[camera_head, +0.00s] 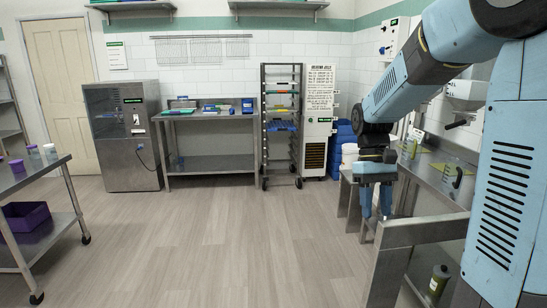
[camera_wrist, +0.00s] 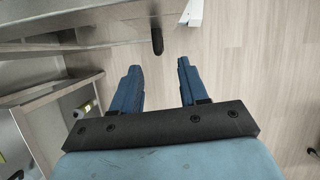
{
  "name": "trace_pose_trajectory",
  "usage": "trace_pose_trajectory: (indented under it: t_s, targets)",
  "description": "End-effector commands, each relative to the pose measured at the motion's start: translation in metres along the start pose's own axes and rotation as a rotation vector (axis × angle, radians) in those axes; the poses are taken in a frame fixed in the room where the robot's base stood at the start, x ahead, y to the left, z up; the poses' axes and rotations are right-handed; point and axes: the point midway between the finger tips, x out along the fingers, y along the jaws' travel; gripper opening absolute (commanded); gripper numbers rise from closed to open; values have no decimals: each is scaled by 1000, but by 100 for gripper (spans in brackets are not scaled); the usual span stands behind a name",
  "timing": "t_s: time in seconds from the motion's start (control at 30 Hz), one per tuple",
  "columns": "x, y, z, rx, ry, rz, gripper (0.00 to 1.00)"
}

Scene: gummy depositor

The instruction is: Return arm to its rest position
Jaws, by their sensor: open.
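My gripper (camera_head: 376,203) hangs pointing down at the right in the head view, beside the left end of the steel counter. In the wrist view my gripper (camera_wrist: 158,75) shows its two blue fingers spread apart with nothing between them. Bare wood floor shows past the fingertips. My blue and black arm reaches in from the right side of the head view and bends down to the gripper.
A steel counter (camera_head: 425,232) with jugs (camera_head: 459,182) stands close to my gripper. A steel cart (camera_head: 70,225) with a purple bin (camera_head: 26,216) is at the left. A cabinet (camera_head: 125,160), a table (camera_head: 215,115) and a rack (camera_head: 281,150) line the back. The middle floor is clear.

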Motion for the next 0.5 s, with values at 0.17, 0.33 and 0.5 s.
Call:
trace_pose_trajectory:
  t_s: [0.17, 0.33, 0.5]
  targets:
    - [-12, -5, 31, 24, 149, -2, 44]
    - [-19, -10, 56, 46, 273, -1, 44]
    - [-23, -15, 77, 68, 381, 2, 44]
